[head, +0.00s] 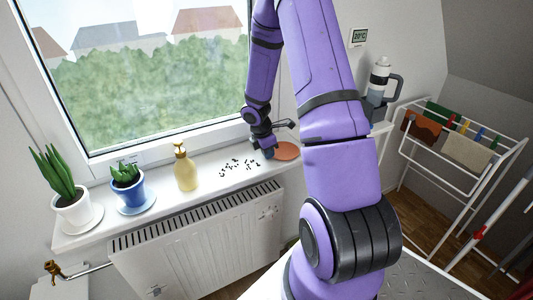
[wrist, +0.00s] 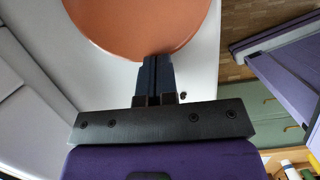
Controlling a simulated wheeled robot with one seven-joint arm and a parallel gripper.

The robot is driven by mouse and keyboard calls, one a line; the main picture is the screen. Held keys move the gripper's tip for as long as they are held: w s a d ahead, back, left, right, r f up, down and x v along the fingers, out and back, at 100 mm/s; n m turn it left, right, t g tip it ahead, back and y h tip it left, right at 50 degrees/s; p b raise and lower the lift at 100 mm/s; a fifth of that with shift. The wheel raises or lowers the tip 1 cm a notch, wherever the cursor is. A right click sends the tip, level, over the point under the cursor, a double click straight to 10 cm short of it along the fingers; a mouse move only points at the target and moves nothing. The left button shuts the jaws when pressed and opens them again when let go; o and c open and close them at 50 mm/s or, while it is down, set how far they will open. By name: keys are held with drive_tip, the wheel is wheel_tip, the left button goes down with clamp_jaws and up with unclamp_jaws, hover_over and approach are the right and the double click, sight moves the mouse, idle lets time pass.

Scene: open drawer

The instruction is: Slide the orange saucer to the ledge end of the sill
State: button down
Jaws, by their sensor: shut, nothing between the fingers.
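The orange saucer (head: 287,151) lies flat on the white sill (head: 209,177), towards its right end and partly hidden behind my arm in the head view. It fills the top middle of the wrist view (wrist: 140,22). My gripper (head: 268,152) is low over the sill at the saucer's left side. In the wrist view its fingers (wrist: 154,62) are together, empty, with the tips at the saucer's rim. I cannot tell whether they touch it. The ledge end of the sill is mostly hidden behind my arm.
Dark crumbs (head: 238,167) lie on the sill left of my gripper. A soap bottle (head: 185,170), a blue pot (head: 130,193) and a white pot (head: 73,210) stand further left. A grey-and-white bottle (head: 379,84) stands beyond my arm. A radiator (head: 200,240) is below the sill.

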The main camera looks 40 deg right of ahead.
sight(264, 163)
drive_tip(key=shift+a, duration=0.1)
drive_tip(key=shift+w+a, duration=0.2)
drive_tip(key=shift+a, duration=0.15)
drive_tip(key=a, duration=0.1)
drive_tip(key=w+a, duration=0.1)
drive_tip(key=shift+a, duration=0.3)
drive_tip(key=shift+a+r, duration=3.05)
drive_tip(key=shift+r, duration=1.8)
drive_tip(key=x, duration=0.9)
drive_tip(key=shift+w+f, duration=0.15)
drive_tip(key=shift+f, duration=0.3)
drive_tip(key=shift+s+d, duration=0.2)
drive_tip(key=shift+d, duration=0.4)
drive_tip(key=shift+s+d, duration=0.2)
drive_tip(key=shift+d, duration=0.45)
drive_tip(key=shift+s+d, duration=0.25)
drive_tip(key=shift+d, duration=0.5)
drive_tip(key=shift+d, duration=0.1)
